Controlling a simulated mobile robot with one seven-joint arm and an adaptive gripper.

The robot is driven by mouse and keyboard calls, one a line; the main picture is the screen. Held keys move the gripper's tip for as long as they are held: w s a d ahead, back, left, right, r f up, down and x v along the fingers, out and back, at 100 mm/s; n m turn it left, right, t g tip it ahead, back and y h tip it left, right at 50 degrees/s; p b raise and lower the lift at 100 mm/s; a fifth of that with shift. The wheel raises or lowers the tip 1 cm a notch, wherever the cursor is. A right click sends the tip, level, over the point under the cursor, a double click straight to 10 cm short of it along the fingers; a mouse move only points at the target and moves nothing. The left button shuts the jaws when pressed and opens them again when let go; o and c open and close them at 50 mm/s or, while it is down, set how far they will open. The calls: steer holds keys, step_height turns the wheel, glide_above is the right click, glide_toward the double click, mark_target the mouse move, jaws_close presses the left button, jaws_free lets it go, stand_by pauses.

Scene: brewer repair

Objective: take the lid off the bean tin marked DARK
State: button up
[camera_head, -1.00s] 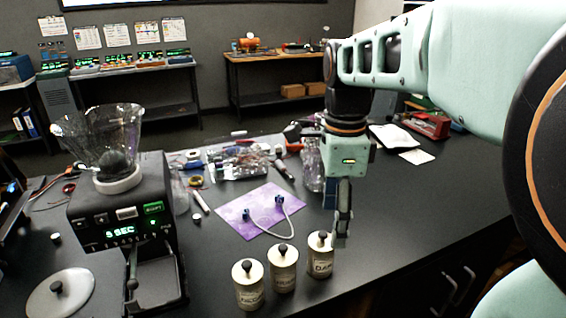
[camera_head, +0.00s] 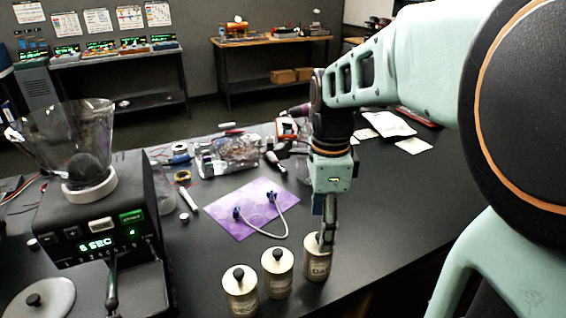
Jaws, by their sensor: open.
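The bean tin marked DARK (camera_head: 317,265) stands at the right end of a row of three cream tins near the table's front edge. Its lid is on, and the knob is mostly hidden behind my gripper. My gripper (camera_head: 328,240) points down at the tin's top right side, with its fingers overlapping the lid in the picture. It is open; I cannot tell whether the fingers touch the lid or knob. The middle tin (camera_head: 278,280) and the left tin (camera_head: 240,297) have lids with black knobs.
A grinder (camera_head: 95,220) with a clear hopper and a "5 SEC" display stands at left, with a round lid (camera_head: 45,300) before it. A purple mat (camera_head: 240,222) with a cable lies behind the tins. Tools and bags clutter the table further back. Dark table right of the DARK tin is clear.

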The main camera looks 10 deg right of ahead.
step_height(320, 180, down, 4)
steer(key=shift+r, duration=0.25)
steer(key=c, duration=1.5)
jaws_close()
